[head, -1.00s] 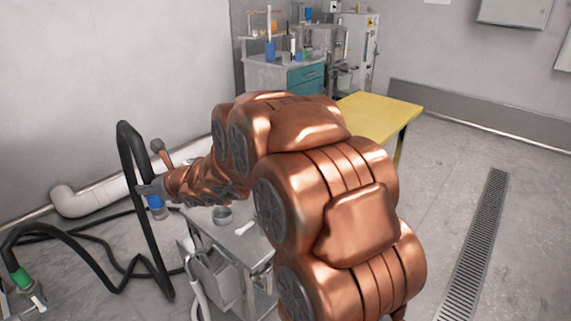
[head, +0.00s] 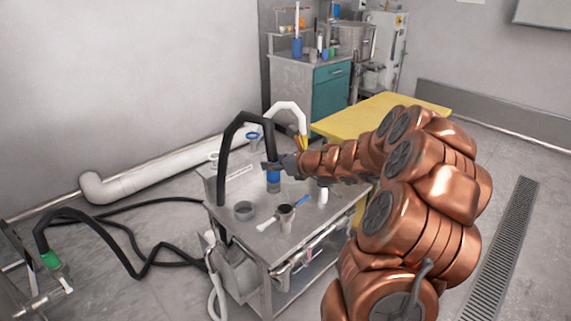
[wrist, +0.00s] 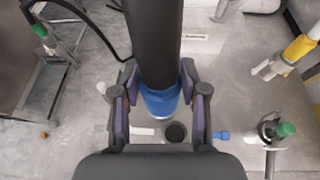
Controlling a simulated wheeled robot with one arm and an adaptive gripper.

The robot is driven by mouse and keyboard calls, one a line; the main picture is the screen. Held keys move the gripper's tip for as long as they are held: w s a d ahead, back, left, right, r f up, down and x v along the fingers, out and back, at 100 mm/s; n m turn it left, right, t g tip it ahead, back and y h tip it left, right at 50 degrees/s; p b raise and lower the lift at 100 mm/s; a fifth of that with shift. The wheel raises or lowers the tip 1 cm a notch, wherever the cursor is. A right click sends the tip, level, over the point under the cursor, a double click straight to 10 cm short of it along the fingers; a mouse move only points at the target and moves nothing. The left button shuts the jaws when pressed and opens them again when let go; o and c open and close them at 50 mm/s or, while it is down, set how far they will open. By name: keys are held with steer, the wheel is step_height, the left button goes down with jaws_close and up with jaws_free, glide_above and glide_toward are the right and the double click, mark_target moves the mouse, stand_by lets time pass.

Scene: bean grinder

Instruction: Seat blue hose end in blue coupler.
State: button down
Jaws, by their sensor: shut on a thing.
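My gripper (head: 270,166) is shut on the blue hose end (head: 273,175) of a thick black hose (head: 232,140). In the wrist view, the fingers (wrist: 160,98) sit on both sides of the blue collar (wrist: 162,103), which points down with a pale tip below it. The hose end is over the metal cart (head: 262,240); its gap to the cart top is unclear. A blue ring (head: 252,136) shows behind the hose at the cart's back; I cannot tell whether it is the blue coupler. No other clear blue coupler shows.
A white hose (head: 287,108) with a yellow end (head: 303,143) stands behind. A green hose end (head: 50,260) is far left. A yellow table (head: 375,115) stands beyond.

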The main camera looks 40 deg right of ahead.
steer(key=shift+s+d+f, duration=0.25)
steer(key=shift+s+d, duration=0.15)
steer(key=shift+d, duration=0.4)
steer(key=shift+s+d+f, duration=0.2)
steer(key=shift+s+d, duration=0.2)
steer(key=shift+d, duration=0.35)
steer(key=shift+r, duration=0.1)
step_height(320, 180, down, 6)
steer(key=b, duration=0.3)
steer(key=shift+s+p, duration=0.1)
steer(key=shift+p, duration=0.7)
stand_by(1.3)
steer(key=shift+f+b, duration=1.25)
steer(key=shift+f, duration=1)
stand_by(0.4)
steer(key=c, duration=0.5)
jaws_free()
